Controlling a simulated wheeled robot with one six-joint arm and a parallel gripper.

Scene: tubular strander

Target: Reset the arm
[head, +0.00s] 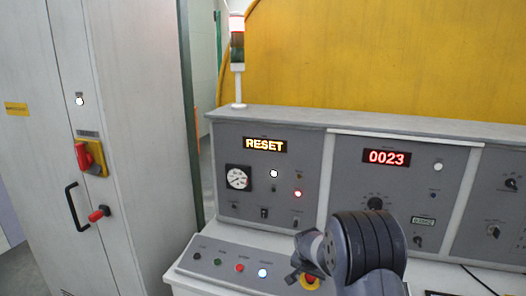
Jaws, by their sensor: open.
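My arm (365,250) shows at the bottom right of centre as a thick dark grey ribbed joint. A paler, smaller part of my arm reaches out to its left, in front of the desk panel. The control console (270,165) stands behind the arm. Its left display (265,145) reads RESET in yellow letters. The sloped desk panel (215,255) carries several buttons, and a blue-white one (262,273) is lit. A red and yellow button (309,281) is partly hidden by my arm.
A grey cabinet (120,180) with a red and yellow switch (90,157) and a black handle (75,207) stands at the left. A red display (386,157) reads 0023. A yellow panel (390,55) fills the back.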

